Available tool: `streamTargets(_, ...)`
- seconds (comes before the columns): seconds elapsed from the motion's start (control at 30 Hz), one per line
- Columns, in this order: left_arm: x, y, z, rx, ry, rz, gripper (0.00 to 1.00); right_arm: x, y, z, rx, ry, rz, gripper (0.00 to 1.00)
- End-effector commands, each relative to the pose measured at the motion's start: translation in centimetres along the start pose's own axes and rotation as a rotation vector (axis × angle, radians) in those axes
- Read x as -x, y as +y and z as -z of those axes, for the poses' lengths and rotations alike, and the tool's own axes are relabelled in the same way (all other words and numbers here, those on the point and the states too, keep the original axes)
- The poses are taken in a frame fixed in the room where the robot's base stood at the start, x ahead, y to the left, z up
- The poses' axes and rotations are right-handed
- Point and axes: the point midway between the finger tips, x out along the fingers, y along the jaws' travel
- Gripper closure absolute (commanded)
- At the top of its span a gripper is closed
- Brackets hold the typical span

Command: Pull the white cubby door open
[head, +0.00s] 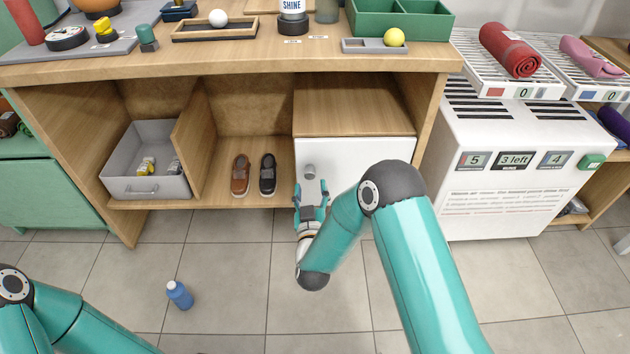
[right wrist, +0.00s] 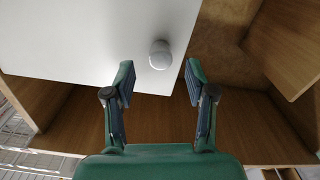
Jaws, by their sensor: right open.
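The white cubby door (head: 350,160) closes off the right-hand compartment under the wooden counter and looks shut. Its round grey knob (head: 310,171) sits near the door's left edge. My right gripper (head: 311,188) is open and empty just in front of the knob. In the right wrist view the white door (right wrist: 85,40) fills the upper left, and the knob (right wrist: 160,55) lies just beyond and between the open fingertips (right wrist: 159,74), apart from both. My left gripper is out of view; only part of that arm shows at the lower left.
Brown and black shoes (head: 254,174) stand in the middle compartment, left of the door. A grey bin (head: 130,185) sits further left. A blue bottle (head: 180,295) is on the tiled floor. A white machine (head: 510,150) stands to the right.

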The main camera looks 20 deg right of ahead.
Motion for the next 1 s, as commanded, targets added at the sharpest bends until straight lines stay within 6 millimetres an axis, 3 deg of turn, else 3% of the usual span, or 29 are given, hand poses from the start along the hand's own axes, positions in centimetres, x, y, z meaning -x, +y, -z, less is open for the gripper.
streamTargets(0.1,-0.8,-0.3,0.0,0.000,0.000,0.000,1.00,-2.1,0.1,-0.1,-0.001,0.003,-0.003,0.44)
streamTargets(0.3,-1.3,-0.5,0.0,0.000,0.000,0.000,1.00,-4.1,0.0,-0.1,-0.001,0.001,-0.001,0.44)
streamTargets(0.67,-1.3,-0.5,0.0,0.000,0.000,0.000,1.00,-4.5,0.1,0.0,0.000,-0.001,0.000,0.44)
streamTargets(1.0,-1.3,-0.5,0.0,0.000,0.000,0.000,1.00,-4.5,0.1,0.0,0.000,-0.001,-0.001,1.00)
